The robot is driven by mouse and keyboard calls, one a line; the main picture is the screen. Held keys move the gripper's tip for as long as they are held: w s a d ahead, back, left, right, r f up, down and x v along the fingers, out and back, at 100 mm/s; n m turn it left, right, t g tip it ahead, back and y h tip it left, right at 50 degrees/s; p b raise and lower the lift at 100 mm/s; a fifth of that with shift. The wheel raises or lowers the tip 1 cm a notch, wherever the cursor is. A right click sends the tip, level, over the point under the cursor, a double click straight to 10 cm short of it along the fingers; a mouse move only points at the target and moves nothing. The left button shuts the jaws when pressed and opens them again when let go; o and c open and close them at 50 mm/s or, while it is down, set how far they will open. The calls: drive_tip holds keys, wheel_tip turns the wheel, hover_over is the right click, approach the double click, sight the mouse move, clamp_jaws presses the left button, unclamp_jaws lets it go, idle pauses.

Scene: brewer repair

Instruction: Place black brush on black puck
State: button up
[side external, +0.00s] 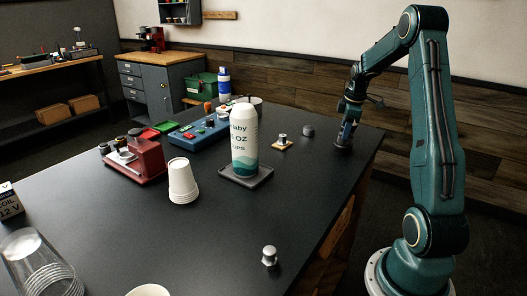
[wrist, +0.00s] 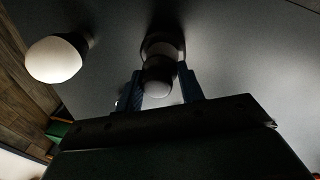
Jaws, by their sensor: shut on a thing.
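My gripper (side external: 348,130) points down near the right edge of the dark table. In the wrist view its blue fingers (wrist: 164,88) are shut on the black brush (wrist: 158,72), one finger on each side of its round knob. The wider end of the brush (side external: 343,148) is low, at or just above the tabletop; I cannot tell whether it touches. The black puck (side external: 308,131) lies on the table a little left of my gripper. It appears to be the round piece with a brightly lit top (wrist: 55,58) in the wrist view.
A small metal-topped piece on a tan base (side external: 282,143) lies left of the puck. A blue box (side external: 198,132), red machine (side external: 140,160), paper cups (side external: 182,180) and silver knob (side external: 269,255) are farther off.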

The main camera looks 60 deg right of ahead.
drive_tip(key=shift+f, duration=0.15)
drive_tip(key=o, duration=1)
wheel_tip(320, 180, up, 12)
drive_tip(key=s+a, duration=0.1)
drive_tip(key=shift+s, duration=0.4)
